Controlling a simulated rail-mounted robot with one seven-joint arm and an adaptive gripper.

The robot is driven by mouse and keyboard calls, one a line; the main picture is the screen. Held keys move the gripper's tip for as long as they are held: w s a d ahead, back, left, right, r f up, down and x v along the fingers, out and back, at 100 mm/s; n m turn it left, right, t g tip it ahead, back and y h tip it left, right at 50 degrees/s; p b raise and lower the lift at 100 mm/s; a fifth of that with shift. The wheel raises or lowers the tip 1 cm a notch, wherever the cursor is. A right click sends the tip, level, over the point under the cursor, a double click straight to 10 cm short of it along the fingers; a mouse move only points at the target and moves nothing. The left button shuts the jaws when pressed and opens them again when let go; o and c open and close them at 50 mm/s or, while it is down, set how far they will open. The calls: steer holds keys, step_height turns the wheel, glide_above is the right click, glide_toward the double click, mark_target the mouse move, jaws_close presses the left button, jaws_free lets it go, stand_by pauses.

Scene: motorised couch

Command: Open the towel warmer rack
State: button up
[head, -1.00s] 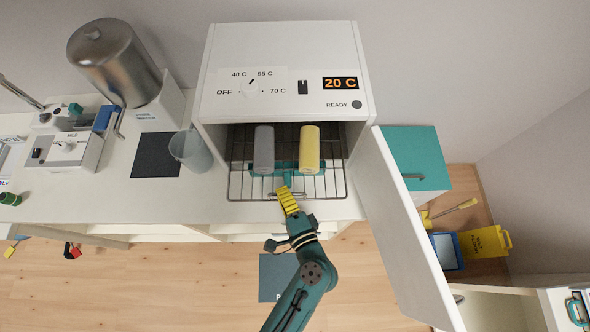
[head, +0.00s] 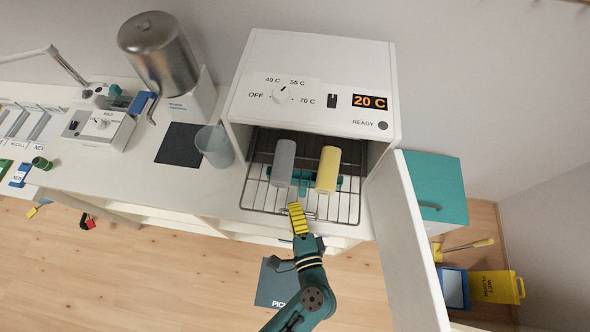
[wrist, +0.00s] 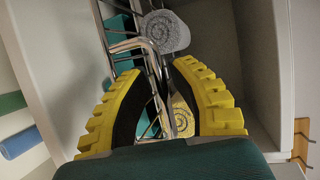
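The towel warmer (head: 310,80) is a white box with its door (head: 405,240) swung wide open to the right. Its wire rack (head: 258,198) extends out of the opening over the counter edge. A grey rolled towel (head: 284,162) and a yellow rolled towel (head: 328,170) lie on it. My gripper (head: 296,208) is at the middle of the rack's front edge. In the wrist view, my gripper's yellow fingers (wrist: 160,75) stand apart, with rack wires (wrist: 128,46) showing between and beside them. Whether the fingers touch the wire is unclear.
A cup (head: 215,146) and dark pad (head: 180,145) stand left of the warmer, with a metal tank (head: 158,52) behind. A teal cabinet (head: 436,188) and yellow wet-floor sign (head: 494,286) are right of the door. Floor before the counter is mostly clear.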

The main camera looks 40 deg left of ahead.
steer(key=v, duration=1.2)
